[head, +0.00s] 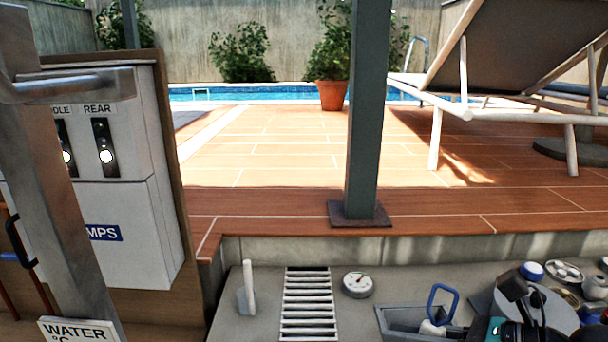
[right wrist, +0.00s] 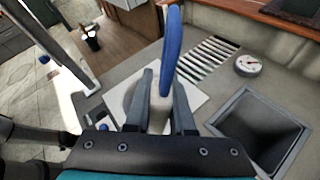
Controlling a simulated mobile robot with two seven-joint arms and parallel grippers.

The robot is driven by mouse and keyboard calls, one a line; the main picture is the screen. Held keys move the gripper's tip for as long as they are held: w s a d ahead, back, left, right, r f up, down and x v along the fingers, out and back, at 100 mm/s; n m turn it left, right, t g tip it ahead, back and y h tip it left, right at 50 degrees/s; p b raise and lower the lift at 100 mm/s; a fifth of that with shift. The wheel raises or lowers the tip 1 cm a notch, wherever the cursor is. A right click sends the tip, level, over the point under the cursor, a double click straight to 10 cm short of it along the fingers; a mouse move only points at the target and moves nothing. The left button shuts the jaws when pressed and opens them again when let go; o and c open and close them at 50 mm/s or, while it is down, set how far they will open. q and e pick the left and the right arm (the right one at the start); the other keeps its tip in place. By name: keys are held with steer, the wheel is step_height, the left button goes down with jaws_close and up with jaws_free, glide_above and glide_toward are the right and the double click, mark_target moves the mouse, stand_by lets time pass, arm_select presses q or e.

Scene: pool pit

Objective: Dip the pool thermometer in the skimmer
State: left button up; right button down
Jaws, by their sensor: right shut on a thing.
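The pool thermometer has a blue loop handle (head: 443,302) and a pale body (head: 432,328). In the right wrist view the thermometer (right wrist: 172,50) stands between my right gripper's fingers. My right gripper (head: 459,331) is shut on its pale body, and the fingers also show in the wrist view (right wrist: 160,98). The skimmer is a grey, open rectangular well (head: 398,318) in the ledge. In the wrist view the skimmer (right wrist: 263,128) lies to the right of the held thermometer. The thermometer's lower end is hidden by the gripper. My left gripper is not in view.
A round gauge (head: 358,285) and a slatted grate (head: 307,305) lie left of the skimmer. A pale upright handle (head: 249,287) stands farther left. Several small items crowd the right, including a blue-capped one (head: 531,271). A green post (head: 369,110) rises behind.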

steer(key=shift+s+d+f, duration=0.2)
steer(key=shift+s+d, duration=0.05)
steer(key=shift+d, duration=0.3)
